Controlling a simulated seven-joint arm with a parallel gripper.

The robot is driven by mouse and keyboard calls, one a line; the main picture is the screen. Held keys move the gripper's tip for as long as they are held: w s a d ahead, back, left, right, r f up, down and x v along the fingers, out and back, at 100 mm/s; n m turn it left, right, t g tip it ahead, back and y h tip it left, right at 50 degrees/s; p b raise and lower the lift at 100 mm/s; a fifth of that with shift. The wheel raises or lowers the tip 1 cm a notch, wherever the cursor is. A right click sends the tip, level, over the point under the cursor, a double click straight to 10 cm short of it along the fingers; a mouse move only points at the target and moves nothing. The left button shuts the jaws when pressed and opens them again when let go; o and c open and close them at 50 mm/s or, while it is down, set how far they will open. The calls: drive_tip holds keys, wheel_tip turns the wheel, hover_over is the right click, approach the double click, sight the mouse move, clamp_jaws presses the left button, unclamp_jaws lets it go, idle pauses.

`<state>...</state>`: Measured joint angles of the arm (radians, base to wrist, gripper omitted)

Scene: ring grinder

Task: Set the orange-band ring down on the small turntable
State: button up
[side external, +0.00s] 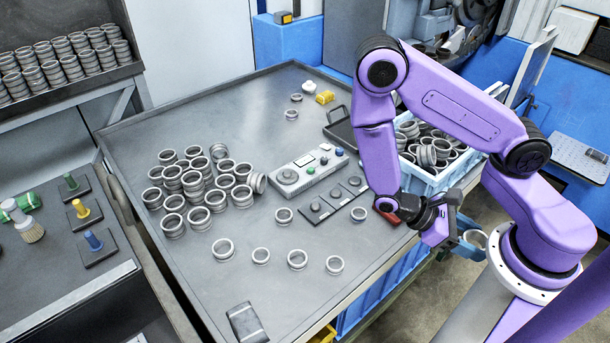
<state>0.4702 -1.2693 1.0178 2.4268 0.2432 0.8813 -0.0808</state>
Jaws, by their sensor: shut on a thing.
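My gripper (447,216) is over the right edge of the table, beside the blue crate, pointing away from the table's middle. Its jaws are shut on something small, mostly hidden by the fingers. A pale ring-like shape (475,238) shows just right of the fingers; I cannot tell whether it is the held ring. No orange band can be made out on any ring. A small round disc (288,176) on the grey control box looks like the small turntable, and nothing stands on it. It is left of my gripper, across the table.
Many metal rings (195,183) are stacked on the left of the grey table (240,110), with several loose ones along the front. A blue crate (425,180) of rings stands behind my gripper.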

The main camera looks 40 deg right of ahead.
drive_tip(key=a+m+g+y, duration=0.2)
drive_tip(key=a+m+y, duration=0.4)
drive_tip(key=w+a+f+m+t+y, duration=0.1)
drive_tip(key=w+a+m+t+y, duration=0.1)
drive_tip(key=w+a+m+y, duration=0.65)
drive_tip(key=m+t+y, duration=0.4)
drive_tip(key=m+t, duration=1.4)
drive_tip(key=t, duration=0.2)
hover_over(291, 173)
drive_tip(key=shift+h, duration=0.25)
wheel_tip(291, 173, down, 8)
drive_tip(key=shift+r, duration=0.2)
drive_tip(key=shift+w+f, duration=0.1)
drive_tip(key=shift+f, duration=1.55)
